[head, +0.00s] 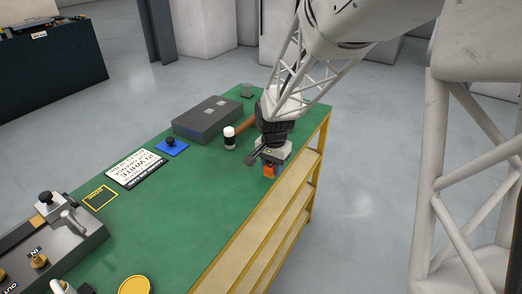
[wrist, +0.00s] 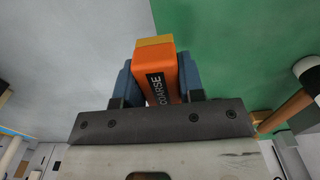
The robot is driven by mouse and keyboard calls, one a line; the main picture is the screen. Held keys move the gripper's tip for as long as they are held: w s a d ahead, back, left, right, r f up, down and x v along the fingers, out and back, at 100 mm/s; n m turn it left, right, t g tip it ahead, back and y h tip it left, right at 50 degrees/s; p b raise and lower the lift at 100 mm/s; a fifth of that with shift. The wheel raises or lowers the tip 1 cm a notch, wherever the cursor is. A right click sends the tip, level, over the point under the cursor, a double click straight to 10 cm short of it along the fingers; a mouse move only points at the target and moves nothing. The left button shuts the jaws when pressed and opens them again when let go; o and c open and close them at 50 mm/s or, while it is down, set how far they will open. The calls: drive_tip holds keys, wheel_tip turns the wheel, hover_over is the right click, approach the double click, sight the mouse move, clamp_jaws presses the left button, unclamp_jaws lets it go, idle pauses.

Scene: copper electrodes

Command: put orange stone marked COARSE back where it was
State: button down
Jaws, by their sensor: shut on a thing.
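The orange stone (wrist: 156,72) marked COARSE is held between the two blue-grey fingers of my gripper (wrist: 155,85) in the wrist view. Its dark label faces the camera and its far end is yellowish. In the head view the stone (head: 269,171) shows as a small orange block under my gripper (head: 269,163), close to the right edge of the green bench top (head: 185,200). My gripper is shut on the stone. I cannot tell whether the stone touches the bench. The yellow outlined rectangle (head: 100,197) on the bench's left part has lettering too small to read surely.
A blue piece with a black knob (head: 171,146), a white sign (head: 136,168), a metal fixture (head: 55,235) and a yellow disc (head: 134,285) are further left. The bench middle is clear.

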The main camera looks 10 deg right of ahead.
drive_tip(key=w, duration=0.8)
drive_tip(key=w+f, duration=0.1)
drive_tip(key=w, duration=0.4)
drive_tip(key=shift+w+d+f, duration=0.1)
drive_tip(key=shift+d, duration=0.15)
drive_tip(key=shift+f, duration=1.75)
drive_tip(key=shift+f, duration=0.15)
drive_tip(key=c, duration=0.7)
unclamp_jaws()
drive_tip(key=shift+c, duration=0.2)
wheel_tip(320, 180, up, 12)
drive_tip(key=shift+r, duration=0.2)
